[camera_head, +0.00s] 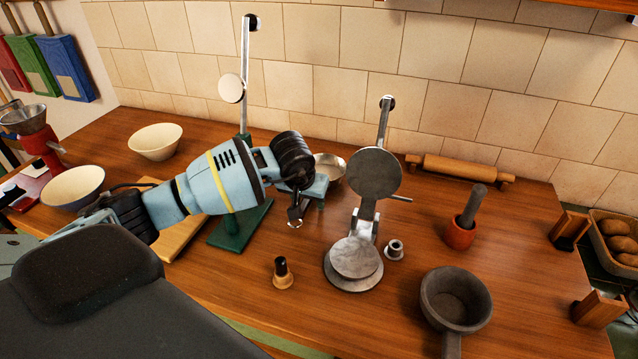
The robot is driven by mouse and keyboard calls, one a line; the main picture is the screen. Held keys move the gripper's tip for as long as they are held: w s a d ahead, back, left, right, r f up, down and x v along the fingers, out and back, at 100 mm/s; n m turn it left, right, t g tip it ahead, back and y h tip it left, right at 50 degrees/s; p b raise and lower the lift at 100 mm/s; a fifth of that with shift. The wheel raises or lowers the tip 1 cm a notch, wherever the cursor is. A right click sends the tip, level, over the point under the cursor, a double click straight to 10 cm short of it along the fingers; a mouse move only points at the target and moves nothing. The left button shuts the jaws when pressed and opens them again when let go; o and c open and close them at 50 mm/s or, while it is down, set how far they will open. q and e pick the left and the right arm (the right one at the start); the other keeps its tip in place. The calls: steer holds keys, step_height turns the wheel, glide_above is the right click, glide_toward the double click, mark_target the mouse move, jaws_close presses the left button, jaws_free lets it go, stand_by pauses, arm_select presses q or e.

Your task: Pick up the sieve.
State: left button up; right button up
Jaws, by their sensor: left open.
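A shallow round metal bowl shape (331,164), which looks like the sieve, sits behind my left gripper. Its near side is hidden by the gripper, and no mesh or handle can be made out. My left gripper (295,214) hangs over the middle of the table, fingers pointing down, open with nothing seen between them. It is in front of the metal bowl shape, and the gap between them is hard to judge. My right gripper is not in view.
A metal press (374,173) stands open right of my gripper. A green-based stand (240,228) is behind my left arm. Two cream bowls (156,140) are left.

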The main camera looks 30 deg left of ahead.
arm_select(q)
jaws_close()
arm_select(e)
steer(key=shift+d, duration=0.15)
arm_select(q)
steer(key=shift+r, duration=0.1)
steer(key=shift+r, duration=0.45)
steer(key=v, duration=0.2)
steer(key=shift+a+r, duration=0.15)
steer(key=shift+r, duration=0.15)
steer(key=s, duration=0.4)
steer(key=s+b, duration=0.1)
steer(key=s, duration=0.4)
steer(key=s+r, duration=0.1)
steer(key=s, duration=0.3)
steer(key=shift+s+d+r, duration=0.1)
steer(key=shift+s+d, duration=0.2)
steer(key=shift+s+d+r+b, duration=0.15)
steer(key=shift+s+b, duration=0.2)
steer(key=shift+s, duration=0.45)
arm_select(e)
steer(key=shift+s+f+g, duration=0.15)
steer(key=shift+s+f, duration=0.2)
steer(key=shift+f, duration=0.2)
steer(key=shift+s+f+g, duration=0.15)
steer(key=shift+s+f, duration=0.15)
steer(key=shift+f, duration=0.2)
